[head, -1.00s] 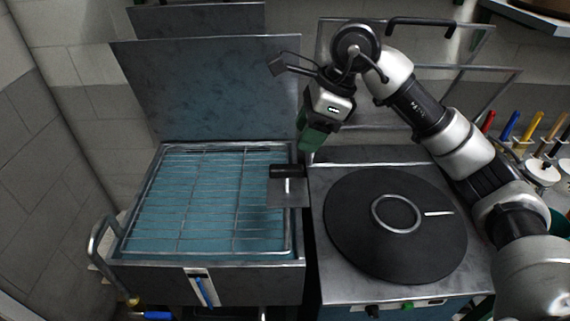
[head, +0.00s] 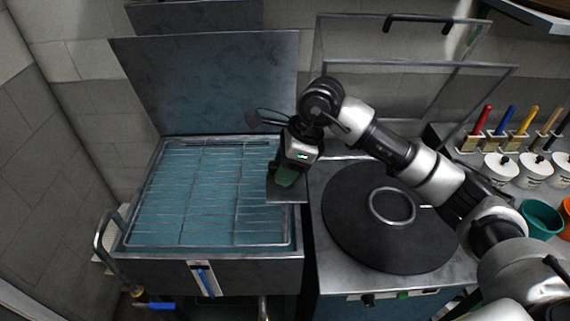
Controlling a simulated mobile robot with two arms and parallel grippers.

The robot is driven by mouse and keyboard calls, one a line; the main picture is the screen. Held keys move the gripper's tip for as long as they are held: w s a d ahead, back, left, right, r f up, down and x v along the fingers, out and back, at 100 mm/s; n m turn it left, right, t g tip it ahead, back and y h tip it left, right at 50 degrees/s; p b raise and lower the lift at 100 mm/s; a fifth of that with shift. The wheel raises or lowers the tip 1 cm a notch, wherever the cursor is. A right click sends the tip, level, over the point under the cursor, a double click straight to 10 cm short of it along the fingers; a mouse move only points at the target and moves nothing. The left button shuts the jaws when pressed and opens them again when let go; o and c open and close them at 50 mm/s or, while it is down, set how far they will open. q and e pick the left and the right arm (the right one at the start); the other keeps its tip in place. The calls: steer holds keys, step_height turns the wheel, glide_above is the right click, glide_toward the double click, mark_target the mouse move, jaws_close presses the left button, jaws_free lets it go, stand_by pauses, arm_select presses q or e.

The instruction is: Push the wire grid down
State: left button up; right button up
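The wire grid (head: 200,192) is a rack of thin metal wires lying in an open metal tank with a blue-green inside, at the left of the head view. A small grey metal plate (head: 287,193) stands at the grid's right edge. My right gripper (head: 287,176) is over this plate, its green fingers pointing down. The black handle above the plate is hidden behind the gripper now. I cannot tell whether the fingers are around the handle or shut on it. My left gripper is not in view.
The tank's lid (head: 215,85) stands open behind it. A press with a round black plate (head: 350,225) stands to the right. Brushes and white pots (head: 535,172) are at the far right.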

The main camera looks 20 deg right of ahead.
jaws_close()
steer(key=b, duration=2.1)
glide_toward(285, 240)
steer(key=a+f, duration=0.1)
steer(key=w+a+f, duration=0.1)
steer(key=f, duration=0.1)
steer(key=a+f, duration=0.1)
steer(key=shift+w+a+f, duration=0.2)
steer(key=shift+w+f, duration=0.1)
steer(key=shift+f, duration=0.1)
steer(key=shift+p, duration=0.3)
steer(key=shift+o, duration=0.9)
jaws_free()
steer(key=shift+f, duration=0.1)
steer(key=v, duration=1.1)
steer(key=shift+f, duration=0.1)
